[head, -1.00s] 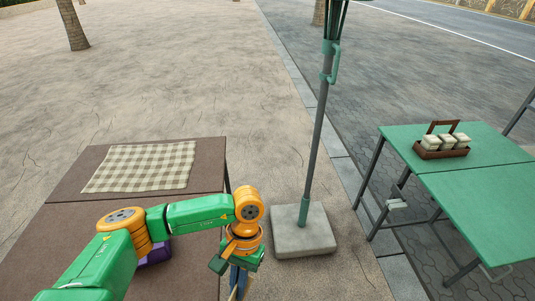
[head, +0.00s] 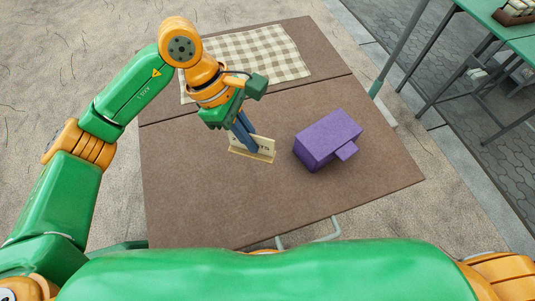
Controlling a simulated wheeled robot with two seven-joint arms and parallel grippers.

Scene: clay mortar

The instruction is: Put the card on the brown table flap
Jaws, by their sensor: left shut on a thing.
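The card (head: 265,147) is a small cream piece with dark lettering and a folded or stand-like lower edge. My left gripper (head: 246,141) is shut on it with its blue fingers, which hide part of it. The card is upright and slightly tilted, over the front part of the brown table (head: 210,205). I cannot tell whether its lower edge touches the top. A seam divides the brown top into a front part and a back part (head: 318,55); I cannot tell for certain which is the flap. My right gripper is not in view.
A purple box (head: 327,138) with a small protruding block stands on the front part, right of the card. A checked cloth (head: 258,55) covers much of the back part. The front left is bare. A green table (head: 510,20) with a brown caddy (head: 515,10) stands at far right.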

